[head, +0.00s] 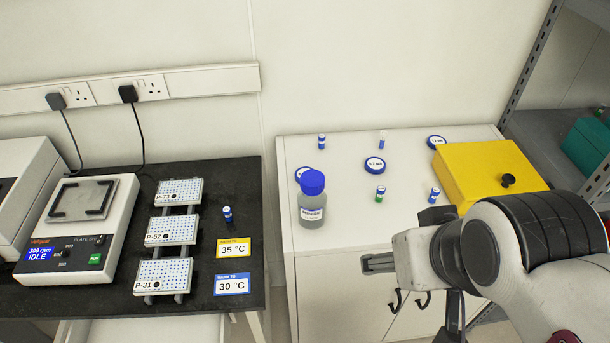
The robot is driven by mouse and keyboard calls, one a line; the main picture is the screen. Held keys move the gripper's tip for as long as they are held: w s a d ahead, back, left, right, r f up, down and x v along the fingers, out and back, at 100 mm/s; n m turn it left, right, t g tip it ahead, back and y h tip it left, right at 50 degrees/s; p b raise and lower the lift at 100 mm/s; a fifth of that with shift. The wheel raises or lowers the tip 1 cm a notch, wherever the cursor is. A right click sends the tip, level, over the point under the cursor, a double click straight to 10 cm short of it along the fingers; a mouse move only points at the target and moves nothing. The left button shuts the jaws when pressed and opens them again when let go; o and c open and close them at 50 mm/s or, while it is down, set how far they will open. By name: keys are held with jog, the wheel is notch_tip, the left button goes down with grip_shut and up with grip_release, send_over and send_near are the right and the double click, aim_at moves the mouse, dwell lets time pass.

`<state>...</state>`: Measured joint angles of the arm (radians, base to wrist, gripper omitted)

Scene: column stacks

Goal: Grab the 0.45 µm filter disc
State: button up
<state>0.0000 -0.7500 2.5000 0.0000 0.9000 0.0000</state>
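Three blue-rimmed discs with white labels lie on the white cabinet top. One disc (375,165) is near the middle, and its label looks like a 0.-something size. Another disc (436,141) is at the back right, next to the yellow box. The third disc (303,172) is at the left, partly hidden behind the blue-capped bottle. The print is too small to tell surely which is 0.45 µm. My gripper (378,263) is in front of the cabinet's front edge, pointing left, apart from all the discs. Its finger gap is not clear, and no held object shows.
The blue-capped bottle (312,206) stands at the front left of the cabinet top (340,230). Several small vials stand around the discs, including a green-banded one (380,195). A yellow box (490,172) fills the right side. A black bench (245,190) with plates and a shaker is at left.

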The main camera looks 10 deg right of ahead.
jog(key=w+a+r+m+t+y, duration=0.15)
jog(key=w+a, duration=0.35)
jog(key=w, duration=0.6)
jog(key=w+a+r+t, duration=0.25)
jog(key=w+a, duration=0.25)
jog(key=w, duration=0.7)
jog(key=w+a+r+m+t+y, duration=0.1)
jog(key=w+a+t, duration=0.3)
jog(key=w, duration=0.7)
jog(key=w+a+f+m+h, duration=0.1)
jog(key=w+f+m+h, duration=0.4)
jog(key=w+f, duration=0.4)
jog(key=s+f+h, duration=0.1)
jog(key=f+h, duration=0.1)
jog(key=f, duration=0.1)
jog(key=s+d+f+m+g+h, duration=0.1)
jog(key=f+h, duration=0.2)
jog(key=f, duration=0.1)
jog(key=s+d+f+g+h, duration=0.1)
jog(key=s+f+h, duration=0.1)
jog(key=f+h, duration=0.1)
jog(key=shift+f, duration=0.65)
jog(key=shift+s+d+f+m+h, duration=0.15)
jog(key=shift+s+f+m+h, duration=0.1)
jog(key=shift+s+f+h, duration=0.1)
